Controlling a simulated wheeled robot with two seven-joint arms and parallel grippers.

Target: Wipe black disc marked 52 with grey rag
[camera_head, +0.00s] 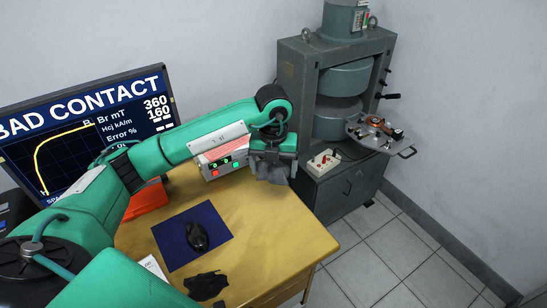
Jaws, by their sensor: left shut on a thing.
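My left gripper (273,160) is at the end of the green arm, over the far right edge of the wooden table. It is shut on a crumpled grey rag (270,174), which hangs below the fingers. No disc with a readable 52 shows. Small parts, some dark and one copper-coloured, lie on the swing-out tray (402,149) of the press at the right, too small to tell apart. The rag is apart from that tray, to its left and lower in the picture. My right gripper is not in view.
A grey press (296,75) stands behind the table's right end. A control box (240,157) sits by my gripper. The table (275,235) also holds a blue mat (170,243) with a black object (197,237) and another black item (206,286). A monitor (20,150) reads BAD CONTACT.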

